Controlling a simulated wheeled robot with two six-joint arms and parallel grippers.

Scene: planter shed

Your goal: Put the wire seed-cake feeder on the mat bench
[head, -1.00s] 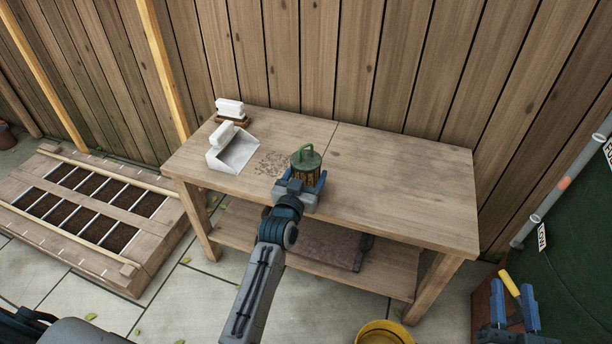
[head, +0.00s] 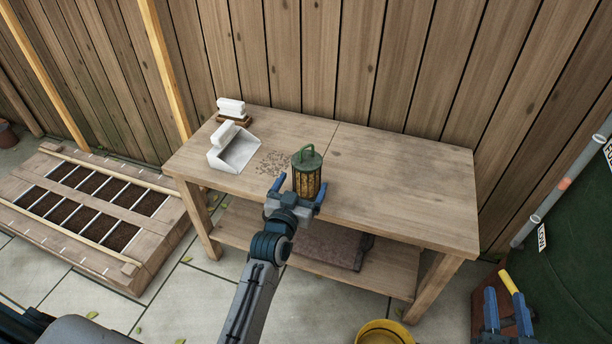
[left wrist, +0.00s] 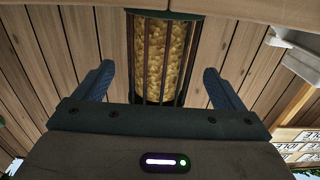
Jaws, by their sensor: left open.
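The wire seed-cake feeder (head: 307,178), with a green lid, a ring handle and a yellow filling behind dark bars, stands upright on the wooden bench (head: 400,195) near its front edge. My left gripper (head: 298,190) is open at the feeder's near side. In the left wrist view the feeder (left wrist: 160,60) is centred beyond and between the spread fingers (left wrist: 158,85), with a gap on both sides. My right gripper (head: 508,308) is at the lower right, fingers apart, far from the bench top. A dark brown mat (head: 330,246) lies on the bench's lower shelf.
A white scoop (head: 235,152) and a brush (head: 231,110) lie on the bench's left end, beside scattered seeds (head: 270,163). The bench top's right half is clear. A yellow bucket (head: 385,332) is on the paving. A yellow handle (head: 510,282) shows near my right gripper.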

